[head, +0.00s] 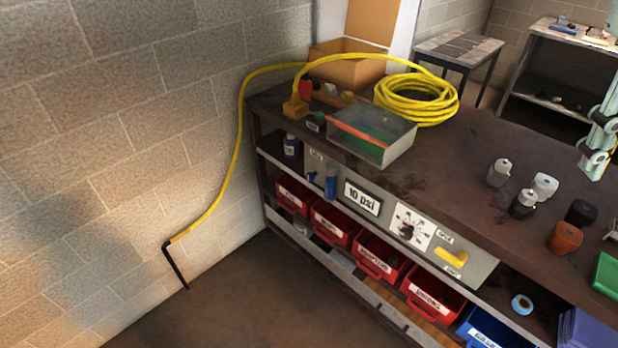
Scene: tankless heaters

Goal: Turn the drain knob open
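A yellow lever-like knob (451,256) sits on the right end of a grey panel (478,270) at the front of the dark workbench. It lies roughly level, slightly tilted. Small labels sit above and below it, too small to read for certain; I take it for the drain knob.
Red bins (433,295) stand on the shelf below the panel. The dark benchtop (450,165) holds a yellow hose coil (417,98), a clear-lidded box (371,133) and several small bottles (499,172). A pale post-like part (603,125) is at the right edge. Floor at lower left is clear.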

